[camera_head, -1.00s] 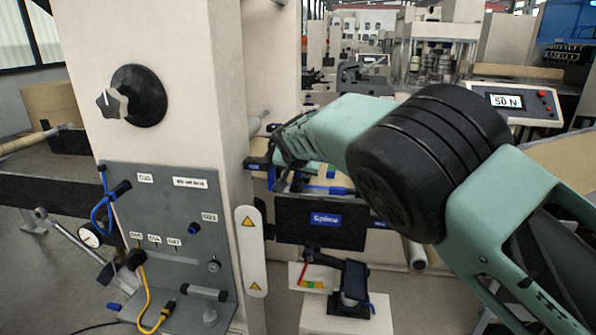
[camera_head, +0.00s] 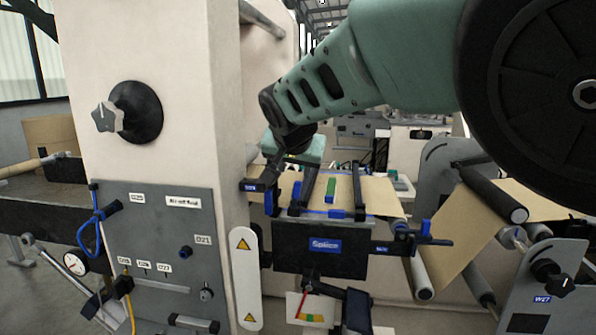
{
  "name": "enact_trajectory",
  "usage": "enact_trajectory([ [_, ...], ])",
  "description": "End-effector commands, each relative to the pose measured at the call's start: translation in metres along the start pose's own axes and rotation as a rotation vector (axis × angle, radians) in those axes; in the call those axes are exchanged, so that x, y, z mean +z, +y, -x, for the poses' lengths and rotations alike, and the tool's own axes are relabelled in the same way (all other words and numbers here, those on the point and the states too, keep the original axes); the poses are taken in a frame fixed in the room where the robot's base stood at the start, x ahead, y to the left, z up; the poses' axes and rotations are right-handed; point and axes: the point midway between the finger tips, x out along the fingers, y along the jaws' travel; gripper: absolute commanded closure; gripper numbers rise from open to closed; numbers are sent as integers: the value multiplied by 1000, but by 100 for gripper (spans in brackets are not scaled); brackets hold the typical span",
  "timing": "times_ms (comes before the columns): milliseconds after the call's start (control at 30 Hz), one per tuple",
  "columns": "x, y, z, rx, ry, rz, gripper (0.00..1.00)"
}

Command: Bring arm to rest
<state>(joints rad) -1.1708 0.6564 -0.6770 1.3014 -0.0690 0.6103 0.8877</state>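My arm, pale green with dark joints, reaches in from the upper right of the head view. Its wrist bends down beside the cream machine column (camera_head: 170,70). My gripper (camera_head: 272,172) is a small dark shape at the column's right edge, above the left end of the splice table (camera_head: 325,248). Its fingers are too small and dark to tell whether they are open or shut, or whether they touch the table. Brown kraft web (camera_head: 375,192) lies on the table under dark bars, with a green strip (camera_head: 330,190) on it.
A white plate with warning triangles (camera_head: 244,280) stands beside the table. At right are rollers (camera_head: 490,190) and a W27 bracket (camera_head: 545,285). A small tray (camera_head: 310,308) sits below.

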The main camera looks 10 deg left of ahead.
Motion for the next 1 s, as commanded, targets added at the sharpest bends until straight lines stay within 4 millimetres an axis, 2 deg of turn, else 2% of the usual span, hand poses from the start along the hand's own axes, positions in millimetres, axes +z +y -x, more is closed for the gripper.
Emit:
enact_trajectory([
  [200,1,0,18,0,-1,1,60],
  [567,0,0,20,0,0,1,60],
  [667,8,17,15,9,-46,1,60],
  [767,33,51,10,15,-154,18,60],
  [833,62,79,14,6,-258,47,60],
  [933,113,114,32,-30,-406,120,60],
  [1000,149,136,54,-64,-493,187,60],
])
